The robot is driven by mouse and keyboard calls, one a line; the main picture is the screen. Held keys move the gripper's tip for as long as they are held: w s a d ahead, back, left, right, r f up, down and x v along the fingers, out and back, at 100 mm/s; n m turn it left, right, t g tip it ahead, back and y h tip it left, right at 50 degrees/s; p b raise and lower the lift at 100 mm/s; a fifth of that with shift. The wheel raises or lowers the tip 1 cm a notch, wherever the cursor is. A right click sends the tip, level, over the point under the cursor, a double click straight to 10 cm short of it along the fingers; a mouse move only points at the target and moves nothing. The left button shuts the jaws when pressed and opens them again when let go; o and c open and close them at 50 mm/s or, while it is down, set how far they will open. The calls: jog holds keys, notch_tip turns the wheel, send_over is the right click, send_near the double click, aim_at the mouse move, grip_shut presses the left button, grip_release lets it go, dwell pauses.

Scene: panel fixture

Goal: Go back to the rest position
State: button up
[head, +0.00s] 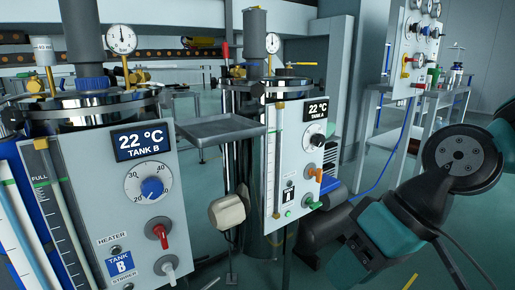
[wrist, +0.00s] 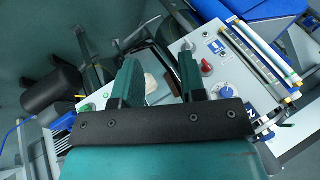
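My gripper (wrist: 159,72) shows in the wrist view with its two teal fingers apart and nothing visible between the tips. In the head view my teal and black arm stands at the right, and the gripper is not clearly seen there. The Tank B panel (head: 150,205) is at the left, with a display reading 22 °C, a blue dial (head: 152,188), a red heater knob (head: 159,232) and a white stirrer knob (head: 168,268). The Tank A panel (head: 290,160) is in the middle, also reading 22 °C, with a black dial, an orange knob and a green knob.
A grey tray (head: 220,128) and a beige rounded part (head: 228,212) stand between the panels. A dark motor (head: 318,228) lies low beside Tank A. A gauge panel (head: 415,55) and a bench stand at the back right. Open floor shows between.

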jog(key=s+d+r+n+h+p, duration=0.1)
jog(key=s+d+r+h+p, duration=0.15)
jog(key=s, duration=0.25)
notch_tip(320, 180, up, 38)
jog(key=s+p, duration=0.1)
jog(key=p, duration=3.6)
jog(key=shift+g, duration=0.3)
jog(key=shift+d+y, duration=0.1)
jog(key=shift+y, duration=0.15)
